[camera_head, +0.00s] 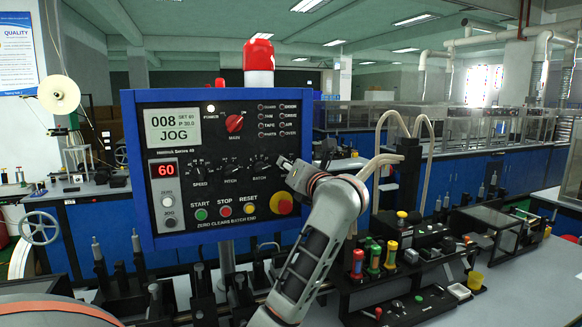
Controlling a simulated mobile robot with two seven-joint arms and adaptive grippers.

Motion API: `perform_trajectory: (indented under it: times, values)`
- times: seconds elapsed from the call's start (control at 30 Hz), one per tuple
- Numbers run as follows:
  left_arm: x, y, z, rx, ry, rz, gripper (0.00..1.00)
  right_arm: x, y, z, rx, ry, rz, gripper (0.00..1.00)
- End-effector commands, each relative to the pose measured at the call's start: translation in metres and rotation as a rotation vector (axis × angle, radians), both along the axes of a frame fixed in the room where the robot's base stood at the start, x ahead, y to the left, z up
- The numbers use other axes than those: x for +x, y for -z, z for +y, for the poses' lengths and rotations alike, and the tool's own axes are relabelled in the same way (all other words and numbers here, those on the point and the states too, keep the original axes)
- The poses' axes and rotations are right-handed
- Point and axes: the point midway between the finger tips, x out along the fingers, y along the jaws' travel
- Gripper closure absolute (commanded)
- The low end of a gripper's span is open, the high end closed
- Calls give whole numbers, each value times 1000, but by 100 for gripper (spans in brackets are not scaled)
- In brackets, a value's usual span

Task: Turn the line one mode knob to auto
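A blue-framed control panel (222,214) stands upright at centre left. Its screen (173,128) reads 008 and JOG. A red knob (234,123) is marked MAIN, and black knobs show for speed (198,174), pitch (231,171) and batch (262,168). I cannot make out a knob labelled mode; the panel's right part is partly covered by my arm. My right gripper (287,166) is in front of the panel, just right of the batch knob. Its fingers are small and partly hidden, so opening and contact are unclear. My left gripper is out of view.
Below the knobs are start, stop and reset buttons (225,211) and a yellow-red emergency button (281,204). A red beacon (259,56) tops the panel. Bench machinery and coloured spools (374,259) stand to the right. Grey bench (535,292) is clear at lower right.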

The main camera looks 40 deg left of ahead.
Motion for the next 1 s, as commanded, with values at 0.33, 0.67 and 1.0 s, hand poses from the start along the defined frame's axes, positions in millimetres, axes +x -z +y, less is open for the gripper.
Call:
perform_trajectory:
  times: [0.33,0.67,1.0]
  values:
    - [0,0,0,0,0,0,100,0,0,1,4,3,1,100]
    - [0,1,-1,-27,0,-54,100,0,6,8,11,-11,-6,100]
    - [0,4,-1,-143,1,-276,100,13,5,28,38,-50,-67,100]
